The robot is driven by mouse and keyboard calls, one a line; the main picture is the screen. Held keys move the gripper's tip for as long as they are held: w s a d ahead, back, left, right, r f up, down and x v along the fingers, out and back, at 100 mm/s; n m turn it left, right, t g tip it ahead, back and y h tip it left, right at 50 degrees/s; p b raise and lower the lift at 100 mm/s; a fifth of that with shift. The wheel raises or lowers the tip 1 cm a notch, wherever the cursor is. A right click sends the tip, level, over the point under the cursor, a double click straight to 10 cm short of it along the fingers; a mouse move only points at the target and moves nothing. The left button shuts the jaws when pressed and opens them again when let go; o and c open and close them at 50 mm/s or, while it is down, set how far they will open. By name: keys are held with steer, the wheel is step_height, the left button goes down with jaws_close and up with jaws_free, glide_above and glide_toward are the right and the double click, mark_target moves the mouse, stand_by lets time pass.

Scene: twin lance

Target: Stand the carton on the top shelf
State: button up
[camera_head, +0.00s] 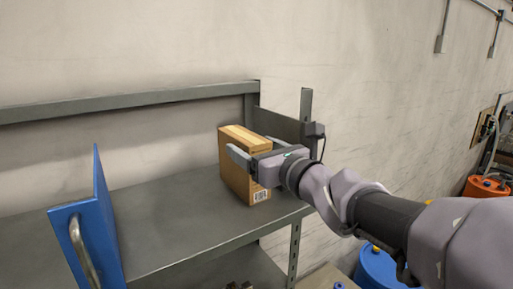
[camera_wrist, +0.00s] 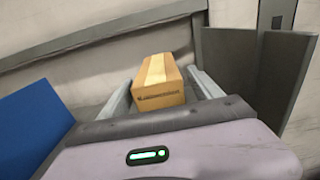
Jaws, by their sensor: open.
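The brown carton (camera_head: 236,178) stands upright on the grey top shelf (camera_head: 180,215), near its right end. A barcode label shows low on its near side. My gripper (camera_head: 258,148) is open, with its fingers on either side of the carton's upper part. In the wrist view the carton (camera_wrist: 158,82) sits between the two grey fingers (camera_wrist: 160,92). I cannot tell whether the fingers touch it. The carton's lower edge is hidden in the wrist view.
A blue panel with a metal handle (camera_head: 88,225) stands at the shelf's left; its blue face also shows in the wrist view (camera_wrist: 32,125). A grey rail (camera_head: 130,101) runs along the back. A grey upright plate (camera_head: 280,124) is close behind the carton. Shelf space left of the carton is clear.

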steer(key=b+v, duration=0.2)
steer(key=v, duration=0.8)
steer(key=s+d+f+m+h, duration=0.2)
steer(key=d+f+m+h, duration=0.35)
steer(key=m, duration=0.75)
steer(key=s+d+f+m+h, duration=0.2)
steer(key=d+m+h, duration=0.5)
steer(key=m, duration=0.7)
steer(key=s+a+f+m+g+y, duration=0.2)
steer(key=s+a+f+m+g, duration=0.1)
steer(key=s+f+m, duration=0.5)
steer(key=s+a+f+m+g+y, duration=0.2)
steer(key=s+f+m+g, duration=0.4)
steer(key=s+f+m, duration=0.3)
steer(key=s+a+m, duration=0.1)
steer(key=m, duration=0.2)
